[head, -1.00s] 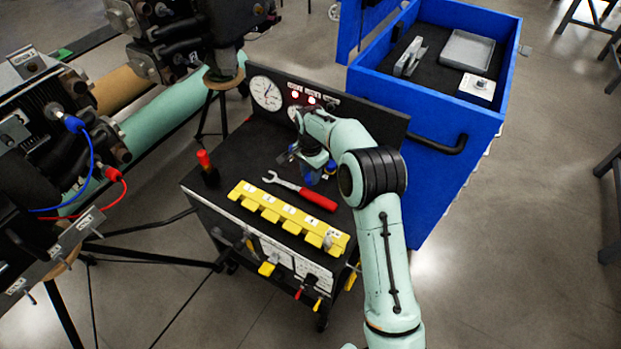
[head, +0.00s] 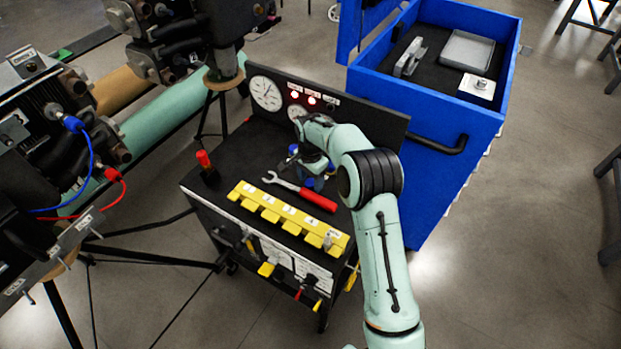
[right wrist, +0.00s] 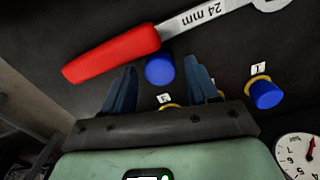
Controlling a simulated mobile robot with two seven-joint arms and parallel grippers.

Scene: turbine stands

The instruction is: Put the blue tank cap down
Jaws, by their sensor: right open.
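My right gripper (right wrist: 161,66) is open, seen from behind its two dark blue fingers in the right wrist view. A blue cap (right wrist: 159,71) shows between the fingertips, with dark gaps on both sides. It lies close to the red wrench handle (right wrist: 112,54). A second blue cap (right wrist: 266,95) sits by a gold ring and label 1. Another gold ring (right wrist: 169,104) with a label is partly hidden by my gripper. In the head view, my right arm partly covers the caps on the black cart top (head: 240,165). My left gripper is out of view.
A yellow slotted rack (head: 288,217) runs along the cart's front edge. A red-topped part (head: 204,160) stands at the cart's left. A gauge panel (head: 330,100) rises behind. A blue open drawer cabinet (head: 425,105) stands close at the right.

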